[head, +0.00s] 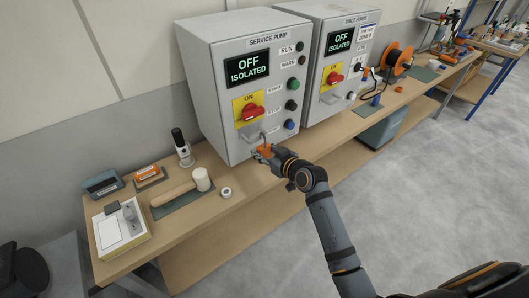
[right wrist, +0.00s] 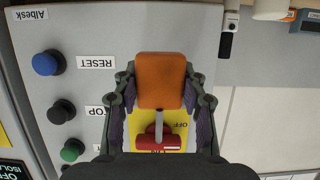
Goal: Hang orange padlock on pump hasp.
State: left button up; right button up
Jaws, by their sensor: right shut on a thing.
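The orange padlock (head: 264,150) is held in my right gripper (head: 268,152), low in front of the service pump cabinet (head: 213,105). In the right wrist view the padlock's orange body (right wrist: 161,80) sits between both fingers, and a grey shackle (right wrist: 159,118) points toward the red switch handle (right wrist: 147,140). In the head view the red switch (head: 253,113) sits on a yellow plate, with a grey hasp (head: 250,132) below it. The shackle's end is near the hasp; I cannot tell whether it passes through. My left gripper is not in view.
The table pump cabinet (head: 331,60) stands to the right, with an orange cable reel (head: 397,61) beyond. On the bench at left are a white-and-yellow box (head: 121,230), a trowel-like tool (head: 180,195), a white roll (head: 226,192) and an upright black-and-white bottle (head: 182,148).

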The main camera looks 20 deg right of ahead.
jog(key=shift+w, duration=0.2)
jog(key=shift+w+a, duration=0.35)
jog(key=shift+w, duration=0.45)
jog(key=shift+f+b, duration=1)
dwell(0.4)
dwell(0.5)
jog(key=o, duration=1.2)
jog(key=shift+f, duration=0.1)
